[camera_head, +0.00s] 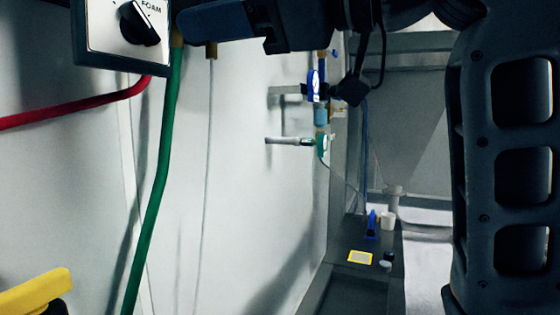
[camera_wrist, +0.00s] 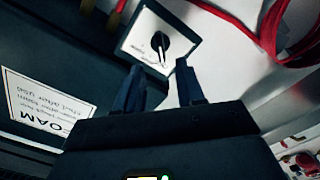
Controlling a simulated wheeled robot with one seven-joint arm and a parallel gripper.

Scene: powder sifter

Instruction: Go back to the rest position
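My gripper (camera_head: 190,24) reaches in from the top of the head view and points left at the foam knob. In the wrist view its two dark fingers (camera_wrist: 159,68) stand apart with nothing between them. The black foam knob (camera_head: 140,23) sits on a white panel marked "FOAM" at top left. In the wrist view the knob (camera_wrist: 160,44) lies just beyond the fingertips, apart from them as far as I can see. My dark arm link fills the right side of the head view.
A green hose (camera_head: 160,170) and a red hose (camera_head: 85,108) run near the panel. A yellow handle (camera_head: 35,292) is at bottom left. Valves (camera_head: 318,143) stick out from the white wall. A foam sign (camera_wrist: 45,105) shows in the wrist view.

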